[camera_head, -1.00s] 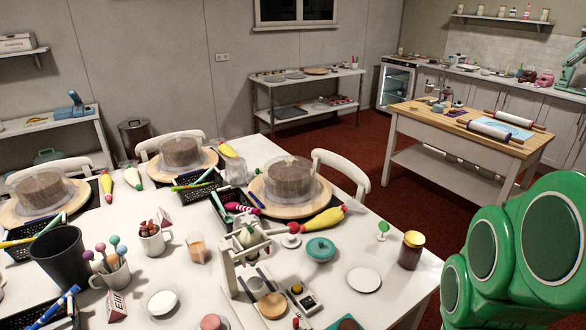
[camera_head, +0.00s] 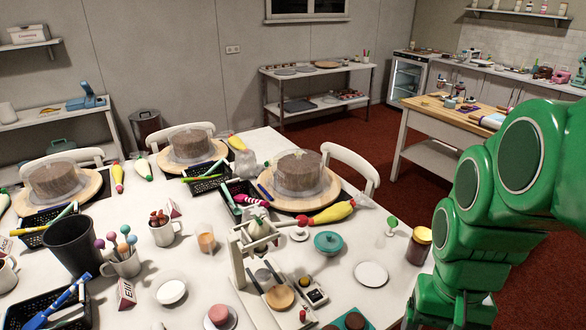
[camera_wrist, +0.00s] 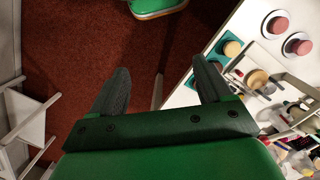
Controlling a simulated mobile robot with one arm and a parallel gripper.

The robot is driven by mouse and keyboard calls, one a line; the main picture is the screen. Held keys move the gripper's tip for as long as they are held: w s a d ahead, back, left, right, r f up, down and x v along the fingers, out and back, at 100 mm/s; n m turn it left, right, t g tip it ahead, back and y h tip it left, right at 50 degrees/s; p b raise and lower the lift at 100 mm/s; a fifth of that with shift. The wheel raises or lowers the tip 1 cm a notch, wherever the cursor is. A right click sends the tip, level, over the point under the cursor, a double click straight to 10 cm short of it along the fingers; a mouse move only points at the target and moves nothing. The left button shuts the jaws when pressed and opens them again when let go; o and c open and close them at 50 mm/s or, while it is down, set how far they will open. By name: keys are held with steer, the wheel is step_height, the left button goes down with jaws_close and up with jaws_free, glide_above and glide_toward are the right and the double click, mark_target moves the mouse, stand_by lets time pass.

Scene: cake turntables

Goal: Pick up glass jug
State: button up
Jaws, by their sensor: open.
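I cannot make out a glass jug for certain. A small clear object (camera_head: 245,165) stands on the white table (camera_head: 345,303) behind the dark baskets, but its shape is too blurred to name. My gripper (camera_wrist: 163,88) shows in the wrist view with its two dark fingers spread apart and nothing between them. It points down over the red floor, beside the table's edge. In the head view my green arm fills the right side, and the fingers cannot be made out.
White chairs (camera_head: 352,169) stand behind. A wooden worktable (camera_head: 440,120) stands at back right.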

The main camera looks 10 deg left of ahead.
steer(key=w+a+m, duration=0.2)
steer(key=w+a, duration=0.7)
steer(key=w, duration=0.5)
steer(key=w+a+m, duration=0.2)
steer(key=w+a, duration=0.7)
steer(key=w, duration=0.5)
steer(key=w+a+f+m+t, duration=0.1)
steer(key=w+a+f, duration=0.2)
steer(key=w+a, duration=0.35)
steer(key=w+a+f+m, duration=0.1)
steer(key=w+a+f, duration=0.2)
steer(key=a, duration=0.7)
steer(key=m, duration=0.3)
glide_above(210, 249)
steer(key=w, duration=0.2)
step_height(210, 249, down, 19)
steer(key=shift+t, duration=0.3)
steer(key=shift+a+f, duration=0.2)
steer(key=shift+f, duration=1.1)
steer(key=shift+a+f, duration=0.25)
steer(key=shift+f, duration=1)
steer(key=shift+a+f, duration=0.2)
steer(key=shift+f, duration=1.1)
steer(key=shift+s, duration=0.1)
steer(key=shift+c, duration=0.4)
